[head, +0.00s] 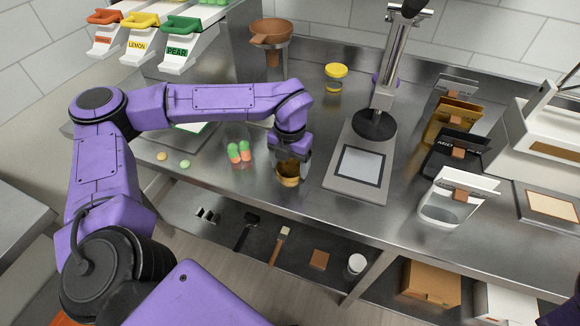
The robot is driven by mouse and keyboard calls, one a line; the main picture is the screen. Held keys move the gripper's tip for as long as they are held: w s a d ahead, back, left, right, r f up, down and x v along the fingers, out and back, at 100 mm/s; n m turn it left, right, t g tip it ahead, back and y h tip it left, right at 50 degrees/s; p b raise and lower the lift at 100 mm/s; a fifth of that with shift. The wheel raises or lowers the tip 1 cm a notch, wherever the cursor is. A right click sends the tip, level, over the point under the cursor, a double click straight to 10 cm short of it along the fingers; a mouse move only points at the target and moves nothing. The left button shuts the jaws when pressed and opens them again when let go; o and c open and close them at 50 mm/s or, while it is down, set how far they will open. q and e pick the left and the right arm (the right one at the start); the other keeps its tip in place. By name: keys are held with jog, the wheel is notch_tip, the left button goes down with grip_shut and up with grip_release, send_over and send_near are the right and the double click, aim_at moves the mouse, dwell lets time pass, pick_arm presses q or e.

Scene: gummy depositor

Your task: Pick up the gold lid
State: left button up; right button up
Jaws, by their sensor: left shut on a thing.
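My left gripper (290,158) points down over the front middle of the steel table. It is shut on the gold lid (287,180), a small round brownish-gold piece directly below the fingers. The gripper hides the lid's upper part, and I cannot tell whether the lid touches the table. My right gripper is not in view; only a purple bit of my right arm shows at the lower right corner.
A clear pack of green and orange gummies (239,152) lies left of the gripper. A press stand (355,165) is close on the right. Several bins, including a white-topped one (450,205), line the right. Tools lie on the lower shelf (255,215).

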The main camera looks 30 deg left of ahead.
pick_arm(q)
notch_tip(320, 180, up, 3)
jog(key=shift+w+f+b, duration=0.1)
jog(key=shift+f+b, duration=0.1)
jog(key=shift+b, duration=0.55)
jog(key=s+d+r+b, duration=0.4)
jog(key=s+d+r, duration=0.5)
jog(key=s+r, duration=0.1)
jog(key=shift+s+r, duration=0.2)
jog(key=shift+s, duration=0.35)
